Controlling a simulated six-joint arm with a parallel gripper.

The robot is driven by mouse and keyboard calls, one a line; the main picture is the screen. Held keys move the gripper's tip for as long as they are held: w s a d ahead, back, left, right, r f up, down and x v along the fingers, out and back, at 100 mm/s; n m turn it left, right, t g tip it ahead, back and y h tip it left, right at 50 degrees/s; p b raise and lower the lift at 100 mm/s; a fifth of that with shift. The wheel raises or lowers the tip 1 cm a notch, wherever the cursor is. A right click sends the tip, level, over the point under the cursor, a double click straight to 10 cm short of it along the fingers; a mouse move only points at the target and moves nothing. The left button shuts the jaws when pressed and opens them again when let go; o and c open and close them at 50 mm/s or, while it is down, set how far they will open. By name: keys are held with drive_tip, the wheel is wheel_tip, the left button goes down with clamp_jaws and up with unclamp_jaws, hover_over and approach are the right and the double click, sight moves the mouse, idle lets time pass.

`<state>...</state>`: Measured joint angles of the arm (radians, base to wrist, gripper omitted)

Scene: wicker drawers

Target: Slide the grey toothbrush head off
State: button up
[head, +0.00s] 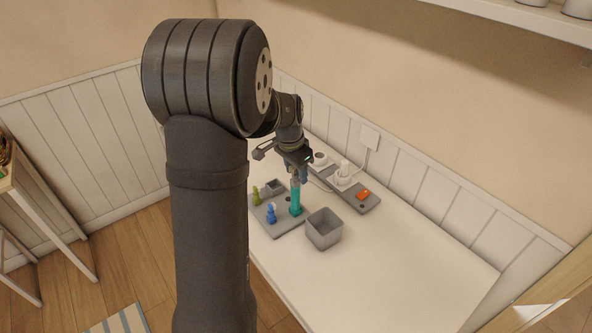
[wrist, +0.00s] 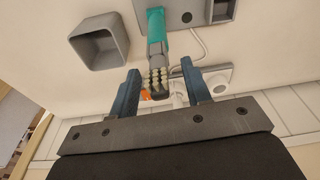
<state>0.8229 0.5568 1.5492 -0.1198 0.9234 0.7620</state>
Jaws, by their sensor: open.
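The toothbrush stands upright on a flat grey tray (head: 283,224), with a teal handle (head: 295,202) and a grey head (head: 295,180) at its top. In the wrist view the teal handle (wrist: 155,28) leads to the grey head (wrist: 156,62), whose pale bristles face the camera. My gripper (head: 298,168) is over the top of the brush, pointing down. In the wrist view my gripper (wrist: 161,74) is open, with one dark blue finger on each side of the head and visible gaps between. The arm partly hides the gripper in the head view.
A green piece (head: 255,196), a blue piece (head: 271,214) and a small grey holder (head: 274,186) are on the tray. An open grey bin (head: 324,230) stands right of it. The table's right side is clear.

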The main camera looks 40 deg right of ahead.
clamp_jaws()
drive_tip(key=shift+r, duration=0.1)
drive_tip(key=shift+r, duration=2.25)
